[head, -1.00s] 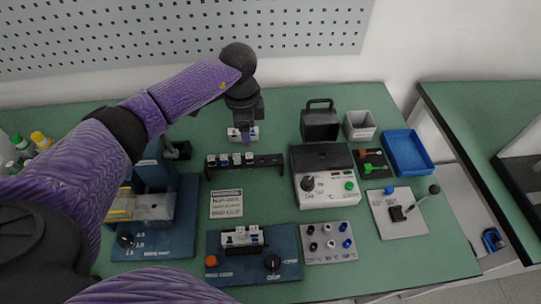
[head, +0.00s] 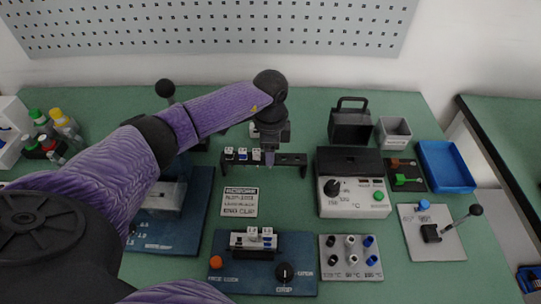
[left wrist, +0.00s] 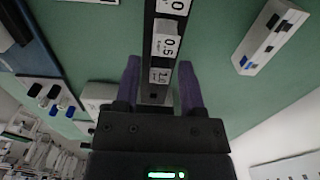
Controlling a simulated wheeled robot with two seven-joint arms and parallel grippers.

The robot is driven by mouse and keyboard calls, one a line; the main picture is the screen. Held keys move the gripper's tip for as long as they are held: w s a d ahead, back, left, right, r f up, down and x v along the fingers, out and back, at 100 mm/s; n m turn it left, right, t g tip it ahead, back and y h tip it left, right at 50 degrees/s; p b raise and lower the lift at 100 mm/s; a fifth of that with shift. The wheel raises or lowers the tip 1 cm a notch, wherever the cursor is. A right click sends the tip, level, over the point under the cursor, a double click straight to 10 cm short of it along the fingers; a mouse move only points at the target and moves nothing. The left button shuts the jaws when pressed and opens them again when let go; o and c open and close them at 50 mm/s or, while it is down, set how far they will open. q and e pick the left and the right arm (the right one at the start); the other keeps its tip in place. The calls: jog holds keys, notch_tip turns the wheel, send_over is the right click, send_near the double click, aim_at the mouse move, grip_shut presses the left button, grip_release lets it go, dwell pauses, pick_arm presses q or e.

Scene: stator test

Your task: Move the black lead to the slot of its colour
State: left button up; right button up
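A light panel (head: 350,276) at the front middle of the table carries two rows of small black, pale and blue posts. A black post (head: 331,241) stands at its upper left and another black one (head: 332,260) below it; I cannot tell which is lead and which is slot. The posts also show small in the left wrist view (left wrist: 56,97). My left gripper (head: 270,160) is over the black rack (head: 290,158), well behind the panel. In the left wrist view its purple fingers (left wrist: 160,85) are apart with the rack between them, holding nothing visible. My right gripper is out of view.
A blue fixture (head: 226,279) with an orange button and black knob stands left of the panel. A grey meter (head: 350,202) stands behind it, and a lever plate (head: 436,240) to its right. A blue tray (head: 446,166) lies at the back right.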

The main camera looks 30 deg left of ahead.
pick_arm(q)
grip_shut()
notch_tip(320, 180, up, 6)
jog(key=p, duration=0.5)
jog(key=shift+p, duration=0.3)
jog(key=shift+f, duration=0.1)
